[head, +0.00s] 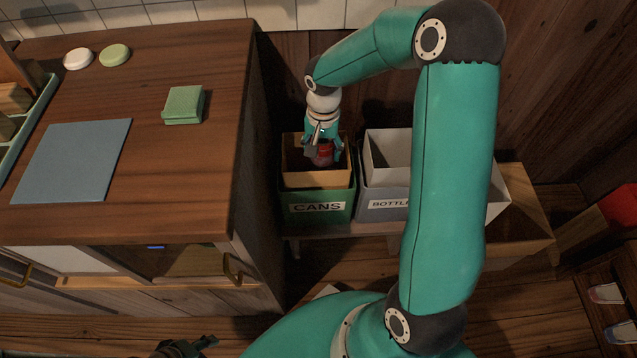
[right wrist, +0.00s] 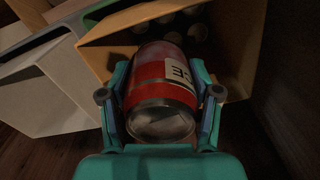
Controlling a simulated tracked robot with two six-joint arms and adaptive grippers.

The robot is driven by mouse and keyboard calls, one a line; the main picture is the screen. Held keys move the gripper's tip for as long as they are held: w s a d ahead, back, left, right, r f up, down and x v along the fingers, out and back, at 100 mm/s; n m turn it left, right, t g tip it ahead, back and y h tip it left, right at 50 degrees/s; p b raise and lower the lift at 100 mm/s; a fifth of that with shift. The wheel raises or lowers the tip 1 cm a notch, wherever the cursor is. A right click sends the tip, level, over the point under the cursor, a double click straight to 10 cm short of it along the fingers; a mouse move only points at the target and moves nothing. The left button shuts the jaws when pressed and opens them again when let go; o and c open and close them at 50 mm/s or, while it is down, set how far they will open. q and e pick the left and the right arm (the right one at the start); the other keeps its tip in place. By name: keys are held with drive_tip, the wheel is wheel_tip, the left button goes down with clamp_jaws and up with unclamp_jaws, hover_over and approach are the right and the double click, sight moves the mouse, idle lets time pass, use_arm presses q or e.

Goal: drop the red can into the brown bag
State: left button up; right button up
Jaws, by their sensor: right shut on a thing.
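The red can (right wrist: 163,85) is held between the fingers of my right gripper (right wrist: 162,92). In the head view the can (head: 323,154) shows as a small red patch below my right gripper (head: 322,145), over the opening of the brown bag (head: 318,179). The bag sits inside the green bin labelled CANS (head: 310,212). In the right wrist view the bag (right wrist: 115,50) is beyond the can, with several round can ends deep inside it. My left gripper (head: 187,347) is at the bottom edge, partly cut off, away from the bag; its jaws are unclear.
A grey bin labelled BOTTLES (head: 382,205) with a white bag stands right of the green bin, partly behind my arm. An open brown box (head: 520,232) is further right. A wooden counter (head: 200,60) with a blue board (head: 75,160) and green sponge (head: 184,105) is left.

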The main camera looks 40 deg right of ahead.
drive_tip(key=o, duration=0.9)
wheel_tip(320, 180, up, 12)
drive_tip(key=shift+f, duration=0.1)
idle(0.3)
drive_tip(key=shift+s, duration=0.15)
